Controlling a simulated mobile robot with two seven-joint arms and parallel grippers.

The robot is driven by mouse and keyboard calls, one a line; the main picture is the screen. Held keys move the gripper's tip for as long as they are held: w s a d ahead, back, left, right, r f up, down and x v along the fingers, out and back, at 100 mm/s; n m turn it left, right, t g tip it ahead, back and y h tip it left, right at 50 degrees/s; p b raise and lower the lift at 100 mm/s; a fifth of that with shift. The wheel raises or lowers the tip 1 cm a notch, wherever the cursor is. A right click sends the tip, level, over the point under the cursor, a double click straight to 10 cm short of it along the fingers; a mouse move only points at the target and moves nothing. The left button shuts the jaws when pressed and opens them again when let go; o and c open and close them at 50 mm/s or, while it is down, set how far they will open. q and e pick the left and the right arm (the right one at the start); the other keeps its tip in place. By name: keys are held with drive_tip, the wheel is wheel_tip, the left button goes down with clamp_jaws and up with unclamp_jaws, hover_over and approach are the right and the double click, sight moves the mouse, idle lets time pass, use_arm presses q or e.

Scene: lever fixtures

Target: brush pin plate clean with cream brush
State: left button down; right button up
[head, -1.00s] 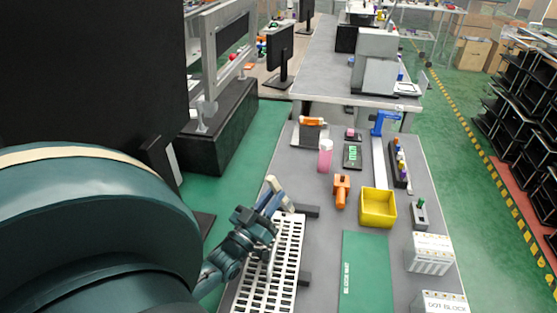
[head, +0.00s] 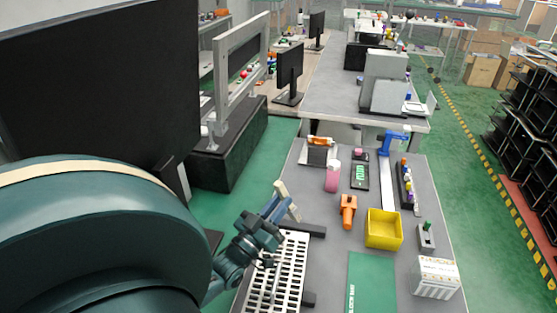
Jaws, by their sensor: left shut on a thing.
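The pin plate (head: 291,262) is a long white plate with rows of dark holes, lying on the grey table at the bottom centre of the head view. My left gripper (head: 277,207) is over the far left edge of the plate. It is shut on the cream brush (head: 282,189), whose cream body shows past the blue fingers. The brush looks tilted and above the plate, but I cannot tell whether its bristles touch anything. My left wrist hides part of the plate's left side. My right gripper is not in view.
A green mat (head: 371,283) lies right of the plate. Beyond are an orange tool (head: 348,210), a yellow bin (head: 383,229), a pink bottle (head: 332,179) and a blue-topped stand (head: 391,140). A white block (head: 435,278) stands at right. Dark supports stick out beside the plate.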

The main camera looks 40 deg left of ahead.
sight(281, 194)
use_arm(q)
drive_tip(key=shift+r, duration=1.55)
drive_tip(key=shift+w, duration=0.1)
